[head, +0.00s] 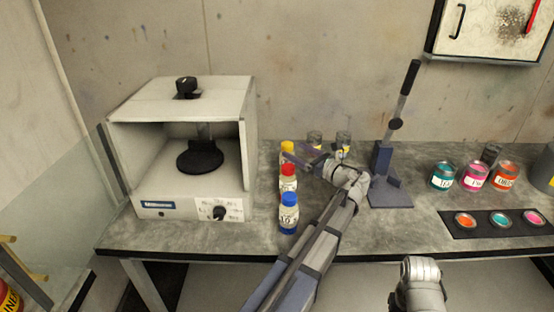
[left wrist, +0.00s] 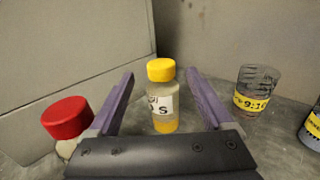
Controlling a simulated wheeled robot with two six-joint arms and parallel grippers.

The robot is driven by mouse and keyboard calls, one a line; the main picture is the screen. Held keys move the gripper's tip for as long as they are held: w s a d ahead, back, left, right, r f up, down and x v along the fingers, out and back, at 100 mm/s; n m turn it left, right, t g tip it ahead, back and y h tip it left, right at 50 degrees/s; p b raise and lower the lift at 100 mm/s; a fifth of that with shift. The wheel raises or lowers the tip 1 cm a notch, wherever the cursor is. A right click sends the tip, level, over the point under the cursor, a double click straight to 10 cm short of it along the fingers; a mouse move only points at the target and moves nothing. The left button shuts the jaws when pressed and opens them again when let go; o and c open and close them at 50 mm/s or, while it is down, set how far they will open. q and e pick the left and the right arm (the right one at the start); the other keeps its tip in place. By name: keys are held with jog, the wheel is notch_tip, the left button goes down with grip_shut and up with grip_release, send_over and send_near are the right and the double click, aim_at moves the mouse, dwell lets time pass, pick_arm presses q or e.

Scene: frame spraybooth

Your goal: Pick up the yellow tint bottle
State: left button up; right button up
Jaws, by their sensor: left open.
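The yellow tint bottle (left wrist: 162,97) has a yellow cap, a clear body with a white label and yellow liquid low inside. In the head view the yellow bottle (head: 287,149) is at the back of a row, partly hidden by the red-capped bottle (head: 288,178). My left gripper (head: 300,156) reaches it from the right there. My right gripper is not clearly shown.
The blue-capped bottle (head: 288,214) stands nearest the bench front. A white mixer (head: 190,150) is close on the left. Two grey cups, one the left cup (head: 314,138), stand behind my left arm. A lever stand (head: 390,175) and paint cans (head: 475,176) are to the right.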

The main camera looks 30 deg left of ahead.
pick_arm(q)
jog(key=shift+x, duration=1.5)
jog(key=shift+f+b+x, duration=0.2)
jog(key=shift+x, duration=1.05)
jog(key=shift+f+b+x, duration=0.15)
jog(key=shift+b+x, duration=0.05)
jog(key=shift+x, duration=1.05)
jog(key=shift+w, duration=0.1)
grip_shut()
